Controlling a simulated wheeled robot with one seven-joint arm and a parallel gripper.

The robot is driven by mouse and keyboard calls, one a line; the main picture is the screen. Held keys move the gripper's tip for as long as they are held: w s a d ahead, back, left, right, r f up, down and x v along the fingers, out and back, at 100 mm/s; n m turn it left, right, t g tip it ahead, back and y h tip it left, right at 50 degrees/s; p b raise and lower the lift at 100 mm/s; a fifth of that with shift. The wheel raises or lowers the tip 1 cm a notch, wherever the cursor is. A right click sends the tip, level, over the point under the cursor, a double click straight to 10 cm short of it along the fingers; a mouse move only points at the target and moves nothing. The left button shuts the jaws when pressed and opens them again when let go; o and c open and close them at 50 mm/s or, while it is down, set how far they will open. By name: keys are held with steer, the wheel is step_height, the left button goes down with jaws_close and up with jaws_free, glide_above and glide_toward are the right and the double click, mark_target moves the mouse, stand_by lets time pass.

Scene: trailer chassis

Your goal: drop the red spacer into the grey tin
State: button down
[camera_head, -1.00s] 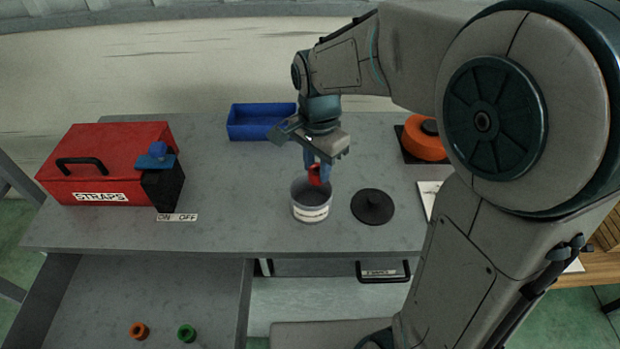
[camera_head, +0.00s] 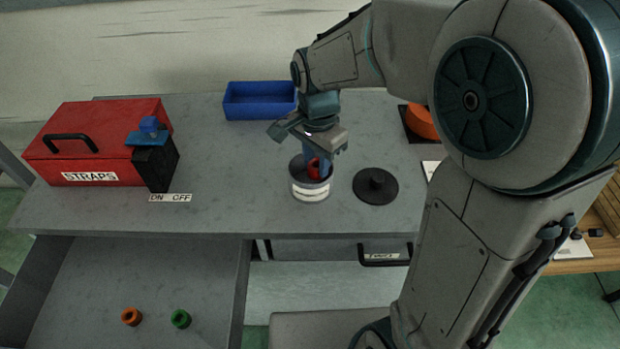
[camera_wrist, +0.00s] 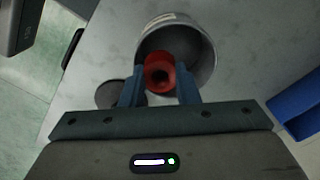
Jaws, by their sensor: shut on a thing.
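The grey tin (camera_head: 311,191) stands open on the bench, with a white label on its front. My gripper (camera_head: 317,168) points down into the tin's mouth, its fingers shut on the red spacer (camera_head: 314,169). The spacer is at about rim height or just inside; its exact depth is hard to tell. In the wrist view the red spacer (camera_wrist: 159,73) sits between the two blue fingers of my gripper (camera_wrist: 159,85), in front of the opening of the tin (camera_wrist: 201,52). The tin's floor is largely hidden.
A dark round lid (camera_head: 376,186) lies right of the tin. A blue bin (camera_head: 260,101) is behind, and a red STRAPS box (camera_head: 100,140) with a black switch block (camera_head: 156,166) is left. An open drawer (camera_head: 80,290) holds an orange spacer (camera_head: 131,316) and a green spacer (camera_head: 180,318).

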steer(key=c, duration=1)
jaws_free()
steer(key=shift+r, duration=0.1)
step_height(320, 180, up, 14)
steer(key=shift+f, duration=0.15)
steer(key=s+d+f+n+t, duration=0.1)
steer(key=s+d+f+n, duration=0.2)
steer(key=s+d, duration=0.1)
steer(key=s+d+f+n+t, duration=0.1)
steer(key=s+d+f+n, duration=0.2)
steer(key=s+d, duration=0.1)
steer(key=s+d+f+n+t, duration=0.1)
steer(key=s+d+f+n, duration=0.2)
steer(key=s, duration=0.1)
steer(key=shift+s+d+f, duration=0.2)
steer(key=shift+d+f, duration=0.05)
steer(key=shift+d, duration=0.15)
